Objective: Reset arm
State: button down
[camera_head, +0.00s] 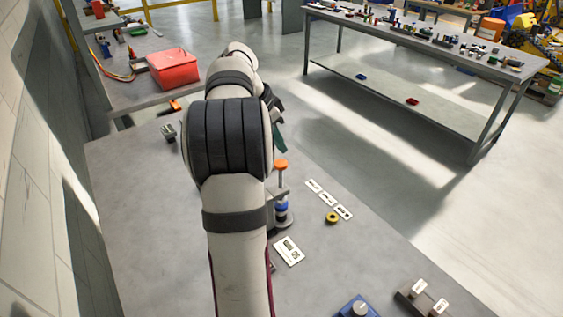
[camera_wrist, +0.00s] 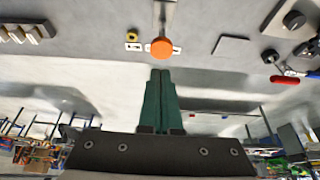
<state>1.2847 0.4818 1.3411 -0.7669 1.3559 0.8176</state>
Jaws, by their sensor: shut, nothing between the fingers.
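My arm stretches forward over the grey table (camera_head: 140,200) in the head view and hides much of its middle. My gripper (camera_wrist: 160,72) shows in the wrist view as two green fingers closed together, with nothing between them. In the head view only a bit of the green fingers (camera_head: 279,138) shows beside the arm. A post with an orange top (camera_head: 281,165) and a blue collar stands on the table just right of the arm. Its orange top (camera_wrist: 161,47) lies just beyond the fingertips in the wrist view; I cannot tell the gap.
A yellow ring (camera_head: 332,217), white labels (camera_head: 328,199) and a white card (camera_head: 288,251) lie right of the arm. A blue box (camera_head: 357,307) and a dark block with knobs (camera_head: 422,299) are at the front. A red box (camera_head: 173,69) sits on another table.

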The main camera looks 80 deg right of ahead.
dwell(0.4)
jog(key=w+a+r+n+t, duration=0.15)
jog(key=w+a+n, duration=0.55)
jog(key=w+a, duration=0.85)
jog(key=w+a+f+n+t+y, duration=0.15)
jog(key=a+n, duration=0.45)
jog(key=a, duration=1.2)
jog(key=s+a+f+n+y, duration=0.1)
jog(key=s+a+n, duration=0.3)
jog(key=a, duration=0.5)
jog(key=s+a+f+n+y, duration=0.2)
jog(key=s+a, duration=0.4)
jog(key=a, duration=0.3)
jog(key=f+n, duration=0.1)
jog(key=n, duration=0.1)
jog(key=shift+s+a+f+n, duration=0.25)
jog(key=shift+a+f+n, duration=0.05)
jog(key=shift+a, duration=0.1)
